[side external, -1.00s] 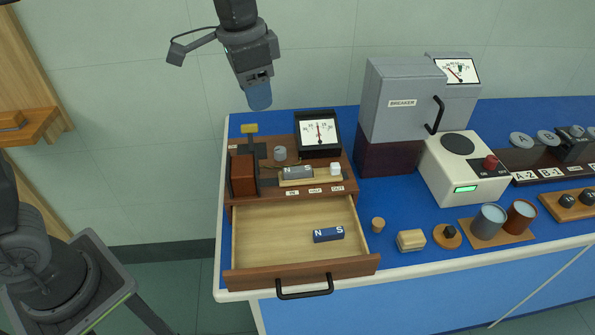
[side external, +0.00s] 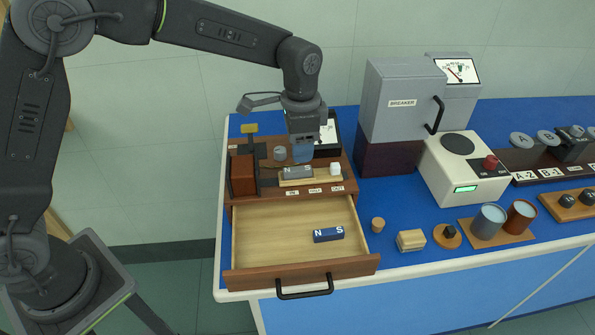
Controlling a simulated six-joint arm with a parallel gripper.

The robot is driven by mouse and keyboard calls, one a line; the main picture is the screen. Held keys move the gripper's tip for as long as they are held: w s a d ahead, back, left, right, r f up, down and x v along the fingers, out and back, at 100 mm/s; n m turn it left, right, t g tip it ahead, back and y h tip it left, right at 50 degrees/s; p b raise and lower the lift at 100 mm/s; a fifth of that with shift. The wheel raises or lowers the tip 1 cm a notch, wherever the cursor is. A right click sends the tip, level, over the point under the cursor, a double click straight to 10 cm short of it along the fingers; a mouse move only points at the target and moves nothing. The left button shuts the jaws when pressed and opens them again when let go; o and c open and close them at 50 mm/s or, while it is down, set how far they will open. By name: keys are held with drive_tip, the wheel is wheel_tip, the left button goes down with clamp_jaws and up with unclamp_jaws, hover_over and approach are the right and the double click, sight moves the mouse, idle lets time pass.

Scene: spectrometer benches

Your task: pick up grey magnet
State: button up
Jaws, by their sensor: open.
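The grey magnet (side external: 297,172), marked N and S, lies on a pale wooden strip on top of the brown drawer unit. My gripper (side external: 303,155) points down just above and behind it, and its blue fingertips overlap the space near the magnet's right end. The gripper is open and holds nothing that I can see. I cannot tell whether the fingers are around the magnet or behind it. A dark blue magnet (side external: 328,234), also marked N and S, lies in the open drawer (side external: 265,250).
The meter (side external: 331,132) is close behind my gripper. The breaker box (side external: 402,100) stands further right.

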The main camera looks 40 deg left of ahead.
sight(301, 168)
drive_tip(key=shift+s+d+f, duration=0.1)
drive_tip(key=shift+d+f, duration=0.05)
drive_tip(key=shift+f, duration=1.2)
drive_tip(key=shift+s+d+f, duration=0.1)
drive_tip(key=shift+d+f, duration=0.05)
drive_tip(key=shift+f, duration=1.2)
drive_tip(key=shift+c, duration=0.4)
clamp_jaws()
